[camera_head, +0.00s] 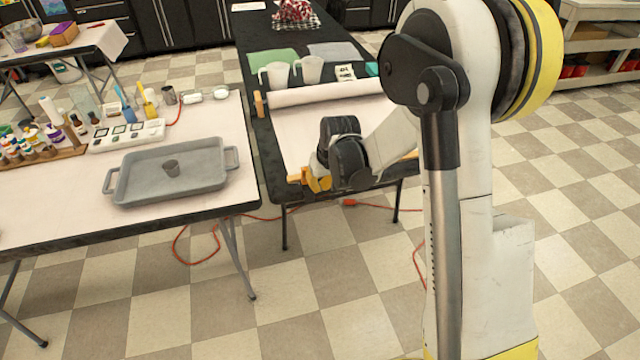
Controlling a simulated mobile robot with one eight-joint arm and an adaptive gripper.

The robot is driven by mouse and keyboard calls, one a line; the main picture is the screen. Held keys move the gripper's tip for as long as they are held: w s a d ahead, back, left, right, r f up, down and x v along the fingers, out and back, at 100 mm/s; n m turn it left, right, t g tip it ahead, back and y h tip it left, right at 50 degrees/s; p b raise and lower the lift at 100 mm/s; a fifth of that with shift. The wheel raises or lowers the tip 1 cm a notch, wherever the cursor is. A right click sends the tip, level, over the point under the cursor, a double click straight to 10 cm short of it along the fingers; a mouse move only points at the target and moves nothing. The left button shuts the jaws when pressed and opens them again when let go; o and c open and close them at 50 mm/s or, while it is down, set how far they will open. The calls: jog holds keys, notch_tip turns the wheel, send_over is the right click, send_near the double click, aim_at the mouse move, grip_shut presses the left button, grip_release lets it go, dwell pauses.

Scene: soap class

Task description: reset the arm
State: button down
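My arm rises large and white on the right, with a grey rod along it and a yellow-and-black joint at the top. Its far part reaches left over the front of the dark table (262,130), ending in a black wrist joint with a small yellow part below it. My gripper's fingers do not show; they are not distinguishable beyond the wrist. No held object is visible. The arm hides part of the dark table's right side.
A paper roll (330,93) and white pitchers (310,69) lie on the dark table. Red cords (200,258) cross the floor.

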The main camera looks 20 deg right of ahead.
jog(key=shift+w, duration=0.1)
jog(key=s+r+t, duration=0.2)
jog(key=s+r, duration=1)
jog(key=r, duration=0.4)
jog(key=s+r+m+t, duration=0.1)
jog(key=s+r, duration=0.2)
jog(key=s, duration=1.1)
jog(key=shift+s+d+r+h, duration=0.2)
jog(key=shift+h, duration=0.2)
jog(key=shift+w, duration=0.1)
